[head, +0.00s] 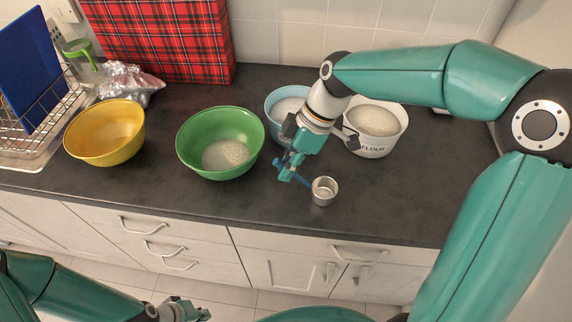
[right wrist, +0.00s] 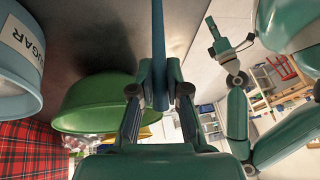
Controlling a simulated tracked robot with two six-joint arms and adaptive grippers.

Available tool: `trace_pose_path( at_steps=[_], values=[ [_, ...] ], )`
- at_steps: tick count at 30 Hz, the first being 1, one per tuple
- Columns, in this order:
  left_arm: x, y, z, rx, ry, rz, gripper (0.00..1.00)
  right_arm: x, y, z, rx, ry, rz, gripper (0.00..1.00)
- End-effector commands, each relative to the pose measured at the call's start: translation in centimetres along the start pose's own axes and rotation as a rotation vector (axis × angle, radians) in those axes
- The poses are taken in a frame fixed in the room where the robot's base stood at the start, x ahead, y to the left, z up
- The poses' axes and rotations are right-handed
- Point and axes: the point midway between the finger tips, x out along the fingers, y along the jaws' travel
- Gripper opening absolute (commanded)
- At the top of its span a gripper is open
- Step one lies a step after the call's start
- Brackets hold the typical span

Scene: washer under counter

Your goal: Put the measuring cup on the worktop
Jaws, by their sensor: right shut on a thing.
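The measuring cup (head: 324,191) is a small metal cup with a blue handle. It is upright, at or just above the dark worktop (head: 400,208) near its front edge; I cannot tell whether it touches. My right gripper (head: 286,170) is shut on the blue handle, left of the cup. In the right wrist view the handle (right wrist: 158,35) runs between the two fingers (right wrist: 158,95); the cup's bowl is out of that view. My left gripper (head: 188,311) is low in front of the drawers, away from the cup, and its jaw opening is unclear.
A green bowl (head: 195,150) with white grains stands left of my right gripper, a yellow bowl (head: 100,135) further left. A blue sugar canister (head: 275,128) and white flour canister (head: 375,148) stand behind. A dish rack (head: 40,145) is at far left. Worktop right of the cup is clear.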

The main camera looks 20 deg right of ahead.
Motion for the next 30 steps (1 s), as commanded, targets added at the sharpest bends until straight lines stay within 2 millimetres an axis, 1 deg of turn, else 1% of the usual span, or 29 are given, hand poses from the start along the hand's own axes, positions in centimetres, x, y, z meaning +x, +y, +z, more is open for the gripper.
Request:
trace_pose_path(
  at_steps=[2,3,5,6,7,16,20,23,26,30],
  values=[
    [0.3,-0.1,0.0,0.000,0.000,0.000,0.00,0.2,0.1,0.1,0.000,0.000,0.000,0.00],
    [0.2,-0.1,0.0,0.000,0.000,0.000,0.00,0.1,0.0,0.1,0.000,0.000,0.000,0.20],
    [0.1,-0.1,0.0,0.000,0.000,0.000,0.00,0.1,0.0,0.1,0.000,0.000,0.000,0.30],
    [0.1,-0.1,0.0,0.000,0.000,0.000,0.00,0.1,0.0,0.1,0.000,0.000,0.000,0.36],
    [0.1,-0.1,0.0,0.000,0.000,0.000,0.00,0.1,0.0,0.1,0.000,0.000,0.000,0.40],
    [0.1,0.0,0.0,0.000,0.000,0.000,0.00,0.0,0.0,0.0,0.000,0.000,0.000,0.40],
    [0.0,0.0,0.0,0.000,0.000,0.000,0.00,-0.6,0.1,0.0,0.000,0.001,0.002,0.40],
    [0.1,0.0,0.0,0.000,0.000,0.000,0.00,-1.8,0.1,-0.1,-0.001,0.002,0.005,0.40],
    [0.2,-0.1,0.0,0.000,0.000,0.000,0.00,-3.6,0.1,0.0,-0.001,0.002,0.005,0.40],
    [0.3,-0.1,0.0,0.000,0.000,0.000,0.00,-6.6,0.1,-0.1,-0.001,0.002,0.006,0.40]
  ],
)
